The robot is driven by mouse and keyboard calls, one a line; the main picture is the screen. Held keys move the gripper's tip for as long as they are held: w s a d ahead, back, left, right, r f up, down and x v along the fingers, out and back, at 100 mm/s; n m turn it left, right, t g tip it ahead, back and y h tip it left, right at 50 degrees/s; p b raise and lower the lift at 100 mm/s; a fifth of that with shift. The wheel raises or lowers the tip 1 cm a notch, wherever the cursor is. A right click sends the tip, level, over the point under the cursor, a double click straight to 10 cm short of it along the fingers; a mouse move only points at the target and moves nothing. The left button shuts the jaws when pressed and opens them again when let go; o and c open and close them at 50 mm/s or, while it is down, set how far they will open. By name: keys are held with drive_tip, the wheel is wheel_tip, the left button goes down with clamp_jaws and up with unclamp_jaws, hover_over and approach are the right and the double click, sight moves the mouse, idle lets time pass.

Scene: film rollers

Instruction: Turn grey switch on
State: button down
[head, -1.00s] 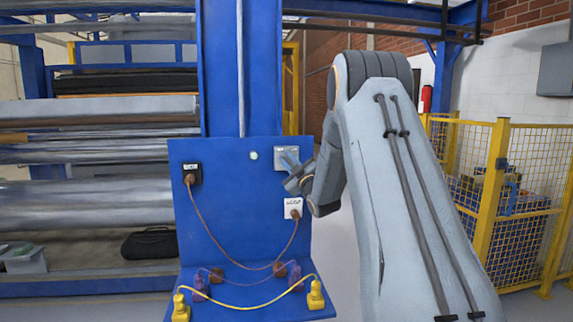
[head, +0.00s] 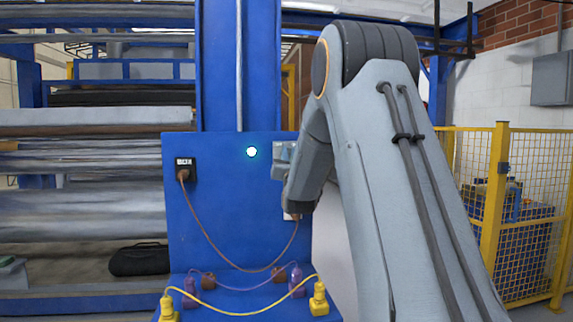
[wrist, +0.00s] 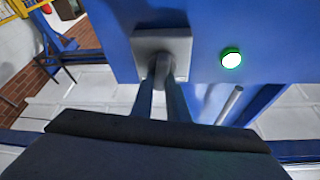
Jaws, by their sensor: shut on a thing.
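The grey switch (head: 281,150) is on the upper right of the blue panel (head: 215,225), partly hidden behind my arm in the head view. In the wrist view its grey square plate (wrist: 150,42) has a round grey knob (wrist: 161,66) standing out from it. My gripper (wrist: 161,82) has its two blue-grey fingers on either side of the knob, shut on it. In the head view my arm hides most of the fingers. A round light (head: 252,152) left of the switch glows bright; in the wrist view this light (wrist: 231,58) is white with a green rim.
A black socket (head: 185,164) on the panel's left holds a brown cable (head: 205,228) running to the right. Yellow plugs (head: 319,299) and other plugs lie on the ledge below. Film rollers (head: 90,215) stand at left, a yellow fence (head: 490,205) at right.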

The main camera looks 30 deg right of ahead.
drive_tip(key=m+g+h+b, duration=0.1)
drive_tip(key=m, duration=0.2)
drive_tip(key=m+g+h+b, duration=0.1)
drive_tip(key=m+b, duration=0.1)
drive_tip(key=m, duration=0.1)
drive_tip(key=m+g+h+b, duration=0.1)
drive_tip(key=m, duration=0.2)
drive_tip(key=shift+d+f, duration=0.1)
drive_tip(key=shift+f, duration=0.1)
drive_tip(key=shift+m+b, duration=0.3)
drive_tip(key=c, duration=1.7)
unclamp_jaws()
drive_tip(key=shift+s, duration=0.1)
drive_tip(key=shift+b+v, duration=0.75)
drive_tip(key=shift+v, duration=3.05)
